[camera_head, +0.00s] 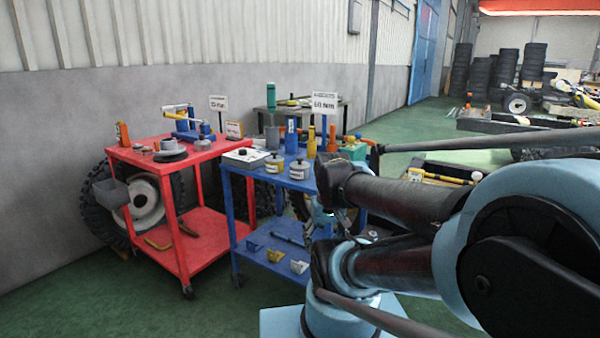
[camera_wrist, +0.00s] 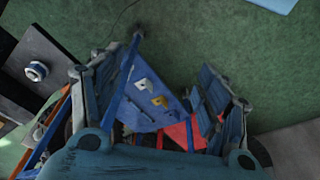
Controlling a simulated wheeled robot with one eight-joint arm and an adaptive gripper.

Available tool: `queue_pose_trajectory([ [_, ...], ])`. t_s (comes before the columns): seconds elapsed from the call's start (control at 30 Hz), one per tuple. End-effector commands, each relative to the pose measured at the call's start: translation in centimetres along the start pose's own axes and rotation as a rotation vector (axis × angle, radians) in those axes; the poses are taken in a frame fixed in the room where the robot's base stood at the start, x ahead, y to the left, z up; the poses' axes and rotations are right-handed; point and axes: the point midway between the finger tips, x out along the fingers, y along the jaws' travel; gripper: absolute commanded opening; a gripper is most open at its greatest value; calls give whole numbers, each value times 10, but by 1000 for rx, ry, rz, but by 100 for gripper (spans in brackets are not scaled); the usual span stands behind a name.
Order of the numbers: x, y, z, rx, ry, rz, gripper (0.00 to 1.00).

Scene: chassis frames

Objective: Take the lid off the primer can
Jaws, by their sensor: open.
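Two small cans with knobbed lids stand on the blue cart's top (camera_head: 266,172) in the head view. One can (camera_head: 274,163) has a yellowish label and the other can (camera_head: 299,170) has a pale label. The labels are too small to read, so I cannot tell which is the primer can. Both lids appear to be on. My gripper (camera_wrist: 158,90) is open and empty in the wrist view, its fingers spread either side of the blue cart's lower shelf seen beyond. Neither can is clearly visible there. In the head view my arm hides most of the gripper.
A blue cylinder (camera_head: 291,137), an orange bottle (camera_head: 311,142) and a white tray (camera_head: 245,157) share the blue cart. A red cart (camera_head: 142,160) stands to its left, with a large wheel behind. Green floor is clear in the left foreground.

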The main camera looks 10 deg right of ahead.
Motion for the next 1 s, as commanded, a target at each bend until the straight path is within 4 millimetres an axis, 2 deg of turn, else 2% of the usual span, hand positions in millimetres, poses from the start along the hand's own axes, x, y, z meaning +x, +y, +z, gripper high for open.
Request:
queue_pose_trajectory([
  [0.27, 0, 0, 0, 0, 0, 0, 69],
  [0.3, 0, 0, 0, 0, 0, 0, 72],
  [0.4, -8, 0, 5, 13, 11, -1, 94],
  [0.47, -13, -1, 1, 44, 12, -5, 94],
  [0.57, -28, -2, -17, 147, 10, -20, 94],
  [0.67, -49, -2, -44, 308, 7, -40, 94],
  [1.0, -115, 0, -150, 908, -28, -116, 94],
])
